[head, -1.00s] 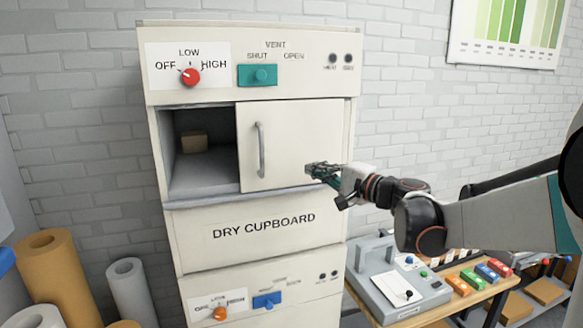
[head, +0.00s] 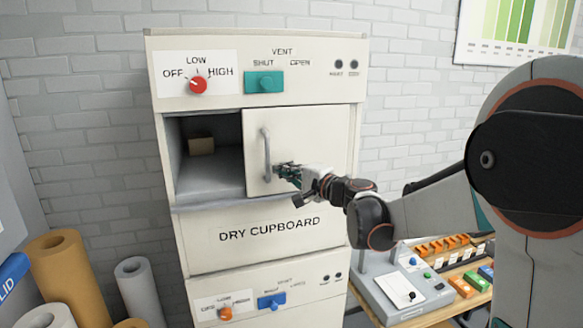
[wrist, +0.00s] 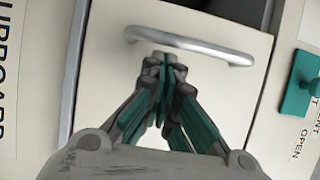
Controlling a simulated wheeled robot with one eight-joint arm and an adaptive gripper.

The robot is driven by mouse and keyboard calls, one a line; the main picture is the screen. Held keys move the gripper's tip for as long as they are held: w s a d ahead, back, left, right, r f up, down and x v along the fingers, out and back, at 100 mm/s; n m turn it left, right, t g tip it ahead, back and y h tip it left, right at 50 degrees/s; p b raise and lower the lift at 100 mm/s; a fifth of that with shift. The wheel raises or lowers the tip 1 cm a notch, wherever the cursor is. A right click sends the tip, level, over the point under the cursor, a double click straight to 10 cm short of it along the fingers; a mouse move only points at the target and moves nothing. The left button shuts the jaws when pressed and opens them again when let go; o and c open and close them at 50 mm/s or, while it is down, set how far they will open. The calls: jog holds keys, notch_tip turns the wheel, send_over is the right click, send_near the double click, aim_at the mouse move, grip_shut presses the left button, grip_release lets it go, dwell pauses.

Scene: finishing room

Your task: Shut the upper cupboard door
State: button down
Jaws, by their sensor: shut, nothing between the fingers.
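The upper cupboard's cream sliding door (head: 318,135) covers the right part of its opening. The left part is open, and a small tan block (head: 201,146) shows inside. The door's grey vertical bar handle (head: 266,155) is near the door's left edge. My gripper (head: 281,171) is in front of the door, close to the right of the handle's lower part. In the wrist view the shut, empty fingertips (wrist: 166,60) appear at the handle (wrist: 190,45), beside the bar. I cannot tell whether they touch it.
Above the door are a red knob (head: 198,85) and a teal vent slider (head: 264,82). A lower unit has an orange knob (head: 225,314) and a blue slider (head: 271,301). Rolls (head: 65,265) stand at left. A bench with a grey device (head: 400,290) is at right.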

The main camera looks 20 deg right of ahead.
jog(key=shift+s+a, duration=0.1)
jog(key=shift+a, duration=0.05)
jog(key=a+b, duration=0.4)
jog(key=a, duration=1.8)
jog(key=shift+s+a, duration=0.2)
jog(key=shift+s, duration=0.15)
